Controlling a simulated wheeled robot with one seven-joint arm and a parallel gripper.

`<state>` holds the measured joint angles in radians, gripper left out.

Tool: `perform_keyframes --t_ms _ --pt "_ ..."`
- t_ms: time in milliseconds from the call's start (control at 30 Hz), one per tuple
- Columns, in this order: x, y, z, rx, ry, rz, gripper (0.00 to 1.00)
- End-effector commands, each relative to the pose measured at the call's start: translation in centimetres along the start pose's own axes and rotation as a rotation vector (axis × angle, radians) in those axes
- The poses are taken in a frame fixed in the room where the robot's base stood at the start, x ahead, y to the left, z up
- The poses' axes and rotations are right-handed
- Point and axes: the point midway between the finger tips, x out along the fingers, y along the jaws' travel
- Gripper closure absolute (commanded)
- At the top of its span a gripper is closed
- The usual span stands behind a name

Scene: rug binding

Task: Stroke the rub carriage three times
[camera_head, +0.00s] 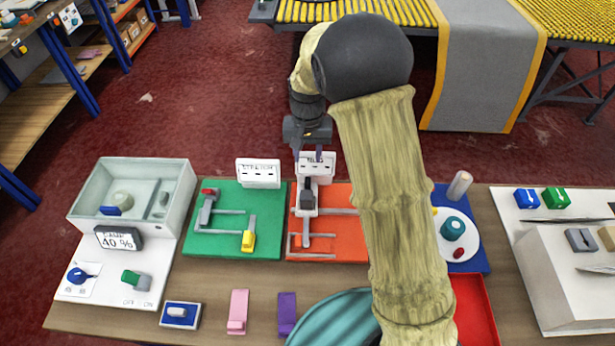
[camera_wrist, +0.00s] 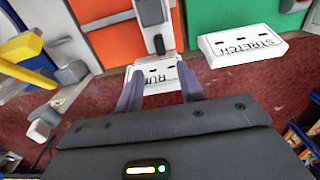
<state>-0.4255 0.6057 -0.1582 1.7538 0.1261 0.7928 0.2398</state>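The orange rub station (camera_head: 335,225) lies mid-table, with silver rails and a white carriage (camera_head: 306,208) bearing a dark upright handle (camera_head: 308,188). A white label block (camera_head: 317,166) stands at its back edge; its text starts with "RUB" in the wrist view (camera_wrist: 158,77). My gripper (camera_head: 308,150) hangs at that label, behind the carriage. In the wrist view its two grey fingers (camera_wrist: 160,88) are apart, on either side of the label, with nothing clearly held. The carriage and handle (camera_wrist: 152,18) show beyond the fingertips. My arm hides the right part of the orange station.
A green station (camera_head: 225,245) with a yellow-handled slider and a "STRETCH" label (camera_head: 258,174) sits left. A grey bin (camera_head: 80,200) stands farther left. Right are a blue mat (camera_head: 478,261) with a white plate and a red tray (camera_head: 482,310).

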Motion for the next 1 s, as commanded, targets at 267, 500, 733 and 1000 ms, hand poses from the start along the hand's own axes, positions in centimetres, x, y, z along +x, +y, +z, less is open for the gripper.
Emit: perform_keyframes --t_ms 267,500,733,1000 --pt "5.0 0.1 0.1 0.001 -0.004 0.002 0.62" --pt "8.9 0.0 0.1 0.002 -0.003 0.0 0.62" --pt "10.5 0.0 0.0 0.001 0.001 -0.001 0.62" --pt "10.5 0.0 0.0 0.001 0.001 -0.001 0.7"
